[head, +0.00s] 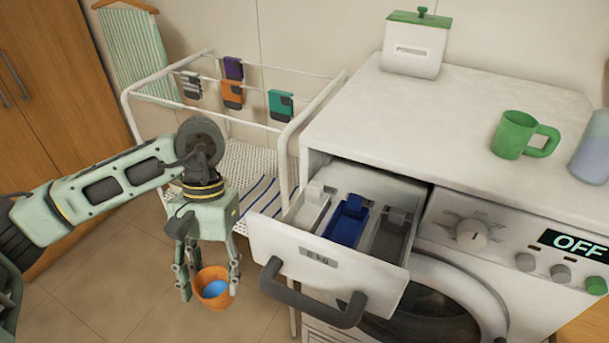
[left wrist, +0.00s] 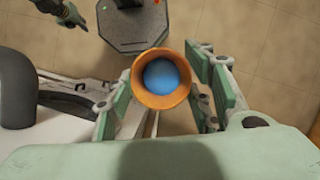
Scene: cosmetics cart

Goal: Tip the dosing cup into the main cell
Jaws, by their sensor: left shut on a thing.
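The orange dosing cup (head: 212,287) holds something blue and is upright. My left gripper (head: 207,283) is shut on it, in front of and left of the open washer drawer (head: 285,245), below the drawer's rim. In the left wrist view the cup (left wrist: 140,92) sits between the fingers of my left gripper (left wrist: 160,95), with the blue content facing the camera. The drawer has a light left cell (head: 311,208), a blue middle cell (head: 346,222) and a grey right cell (head: 391,236). Which is the main cell I cannot tell. My right gripper (left wrist: 68,17) shows partly in the left wrist view.
The drawer's dark handle (head: 312,300) sticks out to the right of the cup. A drying rack (head: 135,105) with coloured clips stands behind the arm. A green mug (head: 515,135) and a white canister (head: 414,50) stand on the washer top (head: 450,105). The display reads OFF.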

